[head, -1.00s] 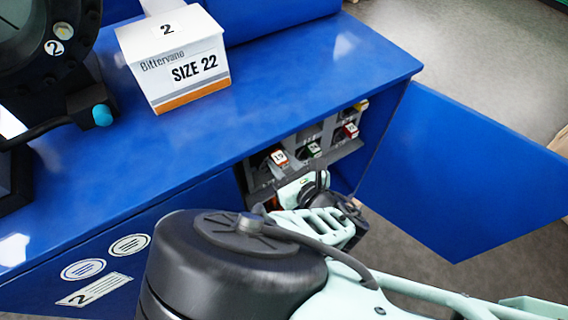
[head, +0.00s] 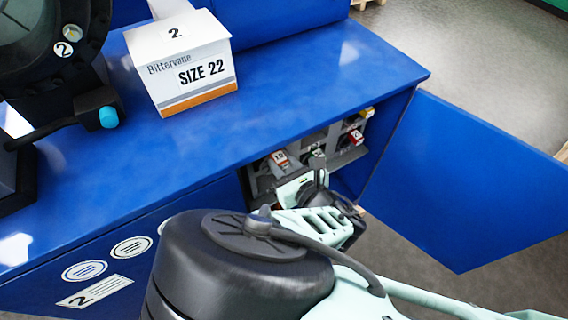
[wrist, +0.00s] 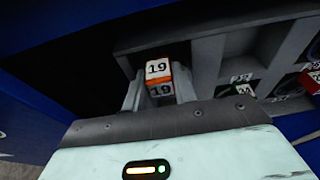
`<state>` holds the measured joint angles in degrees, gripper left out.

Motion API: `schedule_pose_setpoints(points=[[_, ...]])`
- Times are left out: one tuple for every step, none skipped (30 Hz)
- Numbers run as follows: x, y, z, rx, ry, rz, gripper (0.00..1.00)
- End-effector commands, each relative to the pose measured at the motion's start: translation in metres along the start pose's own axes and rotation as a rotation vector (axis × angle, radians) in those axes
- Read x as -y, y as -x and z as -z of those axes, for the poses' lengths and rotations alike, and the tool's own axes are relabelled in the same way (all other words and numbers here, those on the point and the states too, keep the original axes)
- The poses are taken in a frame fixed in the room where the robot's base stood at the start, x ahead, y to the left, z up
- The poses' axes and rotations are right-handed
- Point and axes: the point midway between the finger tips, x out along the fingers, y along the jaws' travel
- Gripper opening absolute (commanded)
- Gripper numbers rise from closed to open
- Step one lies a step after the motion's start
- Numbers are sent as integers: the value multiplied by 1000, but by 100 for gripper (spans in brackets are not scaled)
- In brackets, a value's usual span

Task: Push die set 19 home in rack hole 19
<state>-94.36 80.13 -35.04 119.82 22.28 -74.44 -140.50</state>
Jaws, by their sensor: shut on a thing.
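Die set 19 (wrist: 158,69), a block with white "19" labels and an orange-red edge, sits between the fingers of my gripper (wrist: 159,88) in the wrist view. The gripper is shut on it. In the head view, die set 19 (head: 280,159) shows at the left of the grey rack (head: 335,134) inside the blue cabinet, just beyond my gripper (head: 298,172). It looks tilted there. Its far end and rack hole 19 are hidden, so I cannot tell how deep it sits.
A green-edged die set (wrist: 241,89) and a red die set (wrist: 311,79) sit to the right in the rack. The cabinet's blue door (head: 470,180) stands open at the right. A SIZE 22 box (head: 180,65) stands on the blue top.

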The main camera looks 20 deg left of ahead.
Motion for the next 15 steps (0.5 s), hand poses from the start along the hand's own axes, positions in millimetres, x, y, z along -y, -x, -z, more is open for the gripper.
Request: schedule_pose_setpoints(points=[[0,-2,-5,12,-1,0,0],[0,-3,-5,12,-1,-1,0],[0,-3,-5,12,-1,-1,0],[0,-4,-5,12,-1,-1,0],[0,-5,-6,12,-1,-1,0],[0,-5,-6,12,-1,-1,0],[0,-6,-6,12,-1,-1,0],[0,-6,-6,12,-1,-1,0],[0,-7,-6,11,-1,-1,0],[0,-8,-6,11,-1,-1,0],[0,-8,-6,11,-1,0,0],[0,-9,-6,11,-1,0,0],[0,-9,-6,11,-1,0,0],[0,-10,-6,11,-1,0,0],[0,-11,-7,11,-1,0,0]])
